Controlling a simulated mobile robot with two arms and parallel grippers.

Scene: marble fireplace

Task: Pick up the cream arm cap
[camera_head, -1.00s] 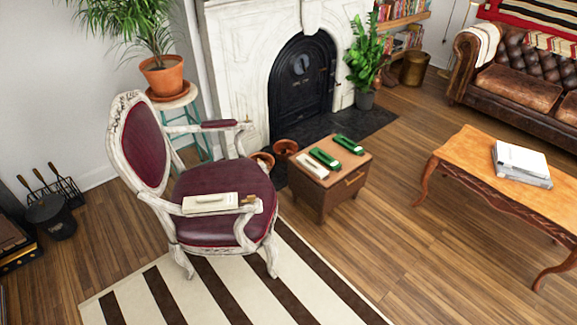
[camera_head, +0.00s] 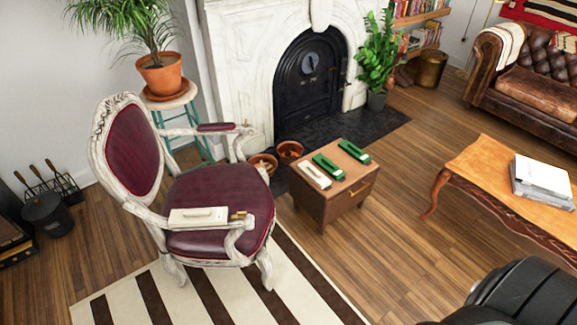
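A cream arm cap (camera_head: 198,217) with a raised handle lies along the near armrest of the carved chair (camera_head: 221,193). A second cream piece of similar shape (camera_head: 314,174) lies on the small wooden cabinet (camera_head: 350,188), at its left end. A green piece (camera_head: 328,165) and another green piece (camera_head: 353,151) lie beside it in a row. Neither of my grippers shows in the view, so their state is hidden.
A striped rug (camera_head: 130,295) lies under the chair. A wooden coffee table (camera_head: 482,157) with a stack of papers (camera_head: 543,180) stands at right. A potted plant on a stool (camera_head: 170,95) stands behind the chair. Bare floor lies between cabinet and table.

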